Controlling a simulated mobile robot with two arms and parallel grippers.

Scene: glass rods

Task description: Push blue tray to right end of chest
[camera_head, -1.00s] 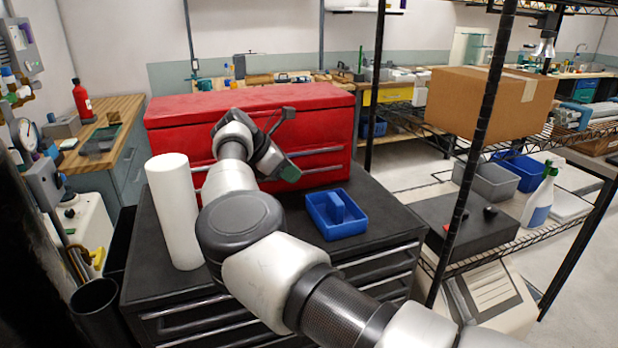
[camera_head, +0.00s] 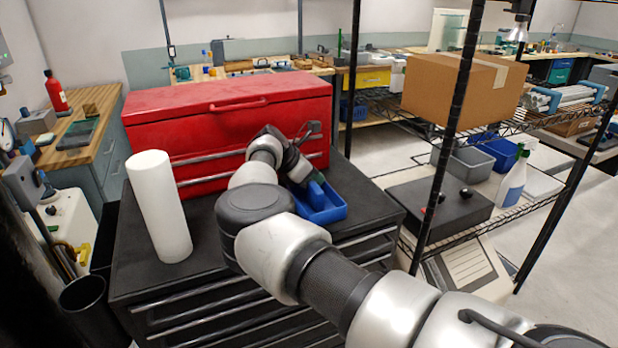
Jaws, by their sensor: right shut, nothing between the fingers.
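The blue tray (camera_head: 328,214), with a raised handle in its middle, sits on the black top of the chest (camera_head: 215,255), toward its right side. Bare chest top shows between the tray and the chest's right edge. My right gripper (camera_head: 301,174) is shut and empty, at the tray's left side. It hides the tray's left rear part. I cannot tell whether it touches the tray. My left gripper is not in view.
A red toolbox (camera_head: 225,120) stands along the back of the chest top. A white cylinder (camera_head: 160,210) stands upright at the left. A wire shelf with a cardboard box (camera_head: 455,90) and a dark case (camera_head: 440,205) is to the right.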

